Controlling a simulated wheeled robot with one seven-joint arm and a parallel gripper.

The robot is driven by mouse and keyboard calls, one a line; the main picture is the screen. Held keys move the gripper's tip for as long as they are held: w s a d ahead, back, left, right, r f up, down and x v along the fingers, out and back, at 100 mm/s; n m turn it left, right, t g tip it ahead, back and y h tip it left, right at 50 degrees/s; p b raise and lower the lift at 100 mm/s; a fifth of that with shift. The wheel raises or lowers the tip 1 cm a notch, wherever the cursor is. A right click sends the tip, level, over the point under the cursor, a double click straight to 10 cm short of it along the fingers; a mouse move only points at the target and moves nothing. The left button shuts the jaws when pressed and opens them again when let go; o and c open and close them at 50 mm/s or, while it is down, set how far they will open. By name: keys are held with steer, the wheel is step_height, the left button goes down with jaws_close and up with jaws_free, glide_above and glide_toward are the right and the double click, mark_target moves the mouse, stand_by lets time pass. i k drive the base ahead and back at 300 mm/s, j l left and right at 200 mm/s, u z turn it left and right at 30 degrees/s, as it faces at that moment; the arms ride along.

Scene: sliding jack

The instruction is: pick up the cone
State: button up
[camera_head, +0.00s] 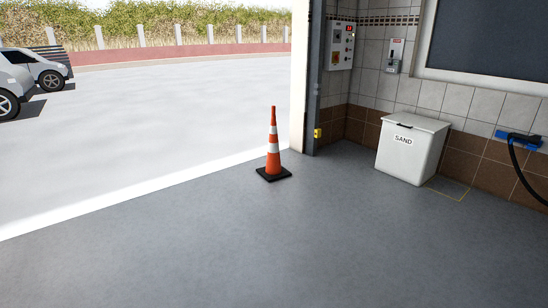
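An orange cone (273,154) with white bands and a dark square base stands upright on the grey floor. It is near the middle of the head view, just inside the bright edge of the open doorway. Nothing touches it or covers it. My gripper is not in this view.
The grey floor (260,240) in front of the cone is clear. A door post (304,80) rises just right of and behind the cone. A white sand box (411,150) stands by the tiled wall, with a black hose (522,172) at far right. Cars (30,75) are outside left.

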mark_target(273, 170)
steer(key=i+j+u, duration=0.1)
steer(key=i+u, duration=0.35)
steer(key=i, duration=2.75)
steer(key=i+j, duration=0.15)
steer(key=i, duration=1.85)
steer(key=i+z, duration=0.3)
steer(key=i, duration=0.15)
steer(key=i+j+z, duration=0.2)
steer(key=i+z, duration=0.15)
steer(key=i+j+z, duration=0.3)
steer(key=i, duration=0.25)
